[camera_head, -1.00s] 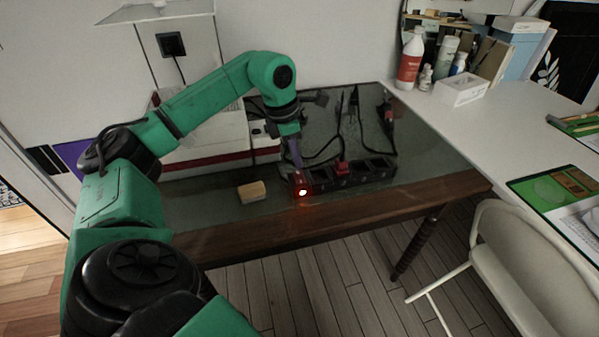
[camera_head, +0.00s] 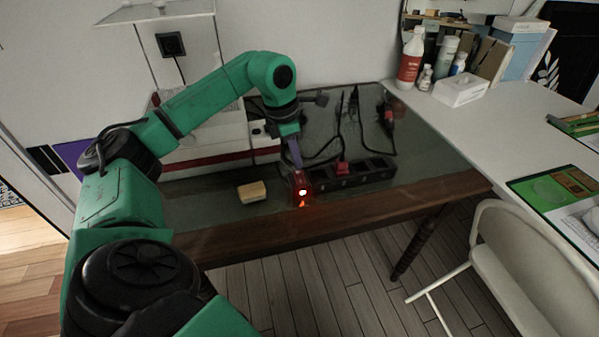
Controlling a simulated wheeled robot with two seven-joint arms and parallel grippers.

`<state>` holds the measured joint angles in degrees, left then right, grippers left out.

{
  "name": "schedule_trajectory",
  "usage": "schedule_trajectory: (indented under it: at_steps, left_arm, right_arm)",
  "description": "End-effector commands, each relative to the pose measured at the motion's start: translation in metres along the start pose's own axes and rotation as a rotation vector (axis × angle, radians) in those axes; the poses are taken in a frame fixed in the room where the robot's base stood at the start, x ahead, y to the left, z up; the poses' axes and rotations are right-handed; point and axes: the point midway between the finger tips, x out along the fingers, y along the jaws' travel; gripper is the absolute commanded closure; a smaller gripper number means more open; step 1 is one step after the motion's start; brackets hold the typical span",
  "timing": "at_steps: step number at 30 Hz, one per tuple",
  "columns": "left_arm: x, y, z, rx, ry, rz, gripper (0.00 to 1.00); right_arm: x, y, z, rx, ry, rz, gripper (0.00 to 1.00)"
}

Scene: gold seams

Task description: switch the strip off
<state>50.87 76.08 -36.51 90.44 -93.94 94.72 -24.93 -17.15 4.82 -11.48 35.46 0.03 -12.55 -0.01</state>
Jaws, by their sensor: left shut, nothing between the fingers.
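The black power strip (camera_head: 352,174) lies along the front part of the dark table, with a red plug or block (camera_head: 342,167) in one of its sockets. At its left end is a red switch part (camera_head: 301,182) with a bright glowing spot and a red glow on the table edge below. My left gripper (camera_head: 296,163) points down at this left end, shut and empty, its tip at or just above the red part. I cannot tell whether it touches. My right gripper is not in view.
A small wooden block (camera_head: 252,191) lies left of the strip. Black cables (camera_head: 340,130) and a red-and-black plug (camera_head: 388,114) lie behind it. A white table (camera_head: 480,125) with bottles and a tissue box adjoins on the right, with a white chair (camera_head: 520,255) in front.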

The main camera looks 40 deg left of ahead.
Motion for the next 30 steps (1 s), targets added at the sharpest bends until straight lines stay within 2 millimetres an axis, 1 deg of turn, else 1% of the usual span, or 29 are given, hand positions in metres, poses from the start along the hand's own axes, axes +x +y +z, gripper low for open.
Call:
schedule_trajectory:
  at_steps: [30]
  left_arm:
    - [0.016,0.000,-0.003,0.000,0.000,0.000,1.00]
  right_arm:
    - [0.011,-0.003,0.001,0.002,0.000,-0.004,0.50]
